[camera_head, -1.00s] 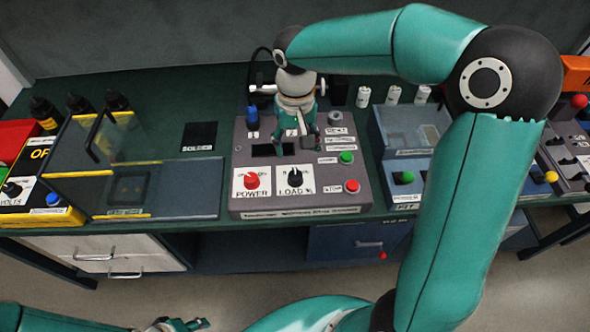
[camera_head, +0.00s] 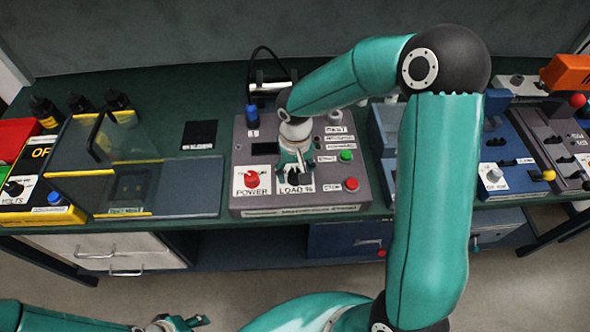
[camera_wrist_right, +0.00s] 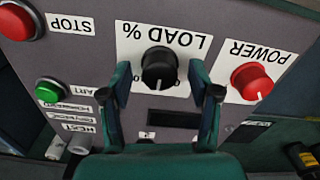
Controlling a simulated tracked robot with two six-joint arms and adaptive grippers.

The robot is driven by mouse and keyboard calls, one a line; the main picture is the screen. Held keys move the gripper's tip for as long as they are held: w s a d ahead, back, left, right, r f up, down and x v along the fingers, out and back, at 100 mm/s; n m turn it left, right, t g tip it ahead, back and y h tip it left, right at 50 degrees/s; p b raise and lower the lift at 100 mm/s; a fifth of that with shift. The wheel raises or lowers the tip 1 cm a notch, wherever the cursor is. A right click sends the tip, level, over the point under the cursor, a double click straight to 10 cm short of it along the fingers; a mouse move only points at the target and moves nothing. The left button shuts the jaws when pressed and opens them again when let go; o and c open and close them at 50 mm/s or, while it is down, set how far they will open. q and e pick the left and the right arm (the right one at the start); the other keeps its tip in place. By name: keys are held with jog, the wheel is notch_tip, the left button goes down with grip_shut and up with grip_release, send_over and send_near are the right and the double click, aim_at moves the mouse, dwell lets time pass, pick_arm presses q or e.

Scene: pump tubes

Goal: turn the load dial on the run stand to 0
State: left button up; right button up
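The run stand (camera_head: 350,205) is a grey panel box on the bench. Its black load dial (camera_wrist_right: 159,68) sits on a white plate marked LOAD %, upside down in the right wrist view. The dial's white pointer line points down in that view, toward the side away from the LOAD % lettering. My right gripper (camera_head: 296,182) is over the dial, which it mostly hides in the head view. In the wrist view its fingers (camera_wrist_right: 160,82) are open, one on each side of the dial, with gaps. My left gripper (camera_head: 185,323) is low at the bottom left, partly cut off, away from the stand.
The red POWER knob (camera_wrist_right: 252,82) is close beside the load dial. A green button (camera_wrist_right: 49,90) and a red STOP button (camera_wrist_right: 18,21) are on the other side. A blue knob (camera_head: 252,117) is at the stand's back left. A clear-lidded box (camera_head: 180,188) stands to the left.

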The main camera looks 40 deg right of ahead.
jog(key=c, duration=1.1)
jog(key=shift+n, duration=0.3)
jog(key=n+b, duration=0.1)
jog(key=n, duration=0.7)
jog(key=shift+b, duration=0.35)
jog(key=shift+n, duration=0.3)
jog(key=o, duration=1.1)
jog(key=shift+o, duration=0.2)
